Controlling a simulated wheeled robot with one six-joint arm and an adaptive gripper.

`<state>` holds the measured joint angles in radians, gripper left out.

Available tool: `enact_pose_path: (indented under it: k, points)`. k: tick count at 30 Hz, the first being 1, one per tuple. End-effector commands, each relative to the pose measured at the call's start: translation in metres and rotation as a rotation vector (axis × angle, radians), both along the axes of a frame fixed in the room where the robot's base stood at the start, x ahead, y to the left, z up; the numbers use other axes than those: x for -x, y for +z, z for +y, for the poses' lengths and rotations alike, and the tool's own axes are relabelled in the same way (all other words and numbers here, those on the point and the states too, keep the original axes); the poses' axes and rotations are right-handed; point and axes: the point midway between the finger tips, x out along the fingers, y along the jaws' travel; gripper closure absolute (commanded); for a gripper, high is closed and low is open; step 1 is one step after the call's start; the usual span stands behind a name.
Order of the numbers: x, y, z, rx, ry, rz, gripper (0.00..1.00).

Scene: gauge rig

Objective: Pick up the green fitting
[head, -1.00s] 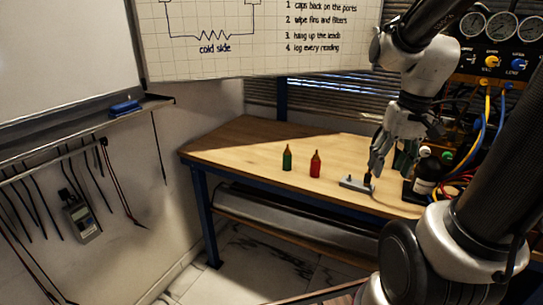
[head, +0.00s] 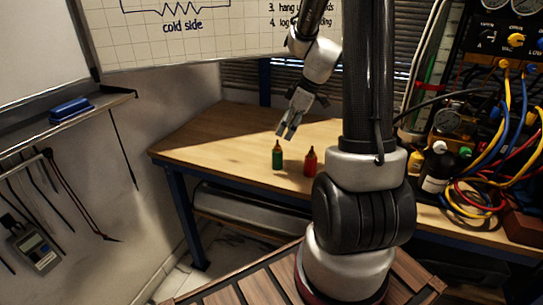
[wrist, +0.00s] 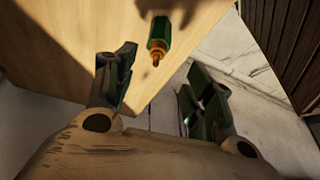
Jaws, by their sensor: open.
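The green fitting (head: 277,158) stands upright on the wooden bench near its front edge, with a brass-coloured tip on top. In the wrist view the green fitting (wrist: 160,37) shows at the top, between and beyond the two fingers, not touching them. My gripper (head: 286,135) is open and empty, just above and slightly right of the green fitting in the head view. Its two fingers also show in the wrist view (wrist: 160,80). The red fitting (head: 310,161) stands upright a little to the right of the green one.
The wooden bench (head: 215,135) is clear to the left of the fittings. At the right are bottles (head: 436,170), coloured hoses (head: 480,180) and a gauge panel (head: 508,45). A whiteboard (head: 220,35) hangs behind. My arm hides part of the bench.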

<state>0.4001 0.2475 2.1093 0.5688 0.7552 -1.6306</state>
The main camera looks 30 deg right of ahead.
Motion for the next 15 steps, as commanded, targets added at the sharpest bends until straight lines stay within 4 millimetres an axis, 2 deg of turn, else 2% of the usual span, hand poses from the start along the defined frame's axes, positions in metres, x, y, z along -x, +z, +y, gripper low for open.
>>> enact_pose_path:
  k: [5,15]
  points:
    - [-0.002,-0.007,0.002,0.019,0.068,-0.021,0.47]
    - [-0.018,-0.050,0.016,0.018,0.068,-0.019,0.47]
